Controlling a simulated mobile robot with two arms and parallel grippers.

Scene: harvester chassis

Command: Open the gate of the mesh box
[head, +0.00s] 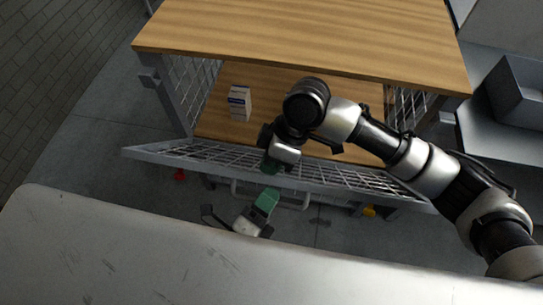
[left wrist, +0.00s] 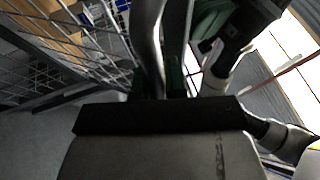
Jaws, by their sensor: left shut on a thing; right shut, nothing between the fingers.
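The mesh box (head: 180,95) has a wooden top, and its grey wire-mesh gate (head: 345,182) slants out from the front, leaving a gap above the gate's upper edge. A pale handle bar (head: 300,205) shows low on the gate's near side. My left gripper (head: 269,194) is shut on this handle; in the left wrist view the grey tube (left wrist: 148,40) runs between the green fingers. My right gripper (head: 271,164) is shut and empty at the gate's upper edge, near the left gripper. I cannot tell whether it touches the mesh.
A grey bin (head: 515,95) sits on a surface at the right. A pale, scuffed surface (head: 180,260) fills the front. Bare floor lies left of the box.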

